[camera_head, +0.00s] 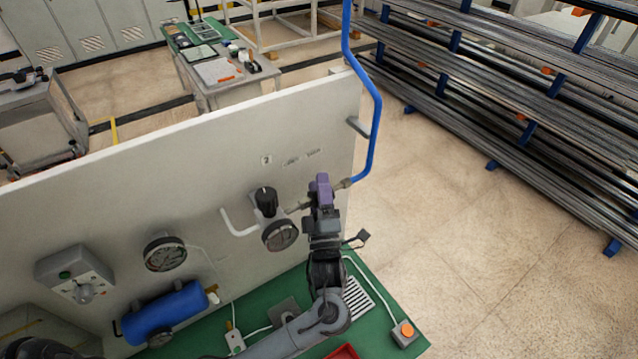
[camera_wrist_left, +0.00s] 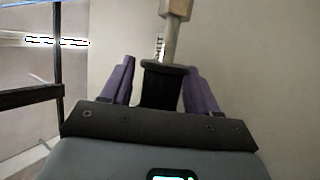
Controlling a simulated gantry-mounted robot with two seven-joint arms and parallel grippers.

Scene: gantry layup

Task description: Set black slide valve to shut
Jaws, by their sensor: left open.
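The black slide valve (camera_wrist_left: 161,88) shows in the left wrist view as a dark flanged piece below a metal pipe fitting (camera_wrist_left: 175,25). It lies between the two purple fingers of my left gripper (camera_wrist_left: 160,88), which are open on either side of it. I cannot tell whether either finger touches it. In the head view my left gripper (camera_head: 321,188) is up at the pipe run on the upright panel (camera_head: 215,140), beside the lower end of the blue pipe (camera_head: 375,120). The gripper hides the valve there. My right gripper is not in view.
On the panel are a black knob (camera_head: 265,196), a gauge (camera_head: 280,235), another gauge (camera_head: 164,254), a grey switch box (camera_head: 75,273) and a blue cylinder (camera_head: 165,310). A button box (camera_head: 403,332) sits on the green bench top (camera_head: 385,300). The floor right of the panel is clear.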

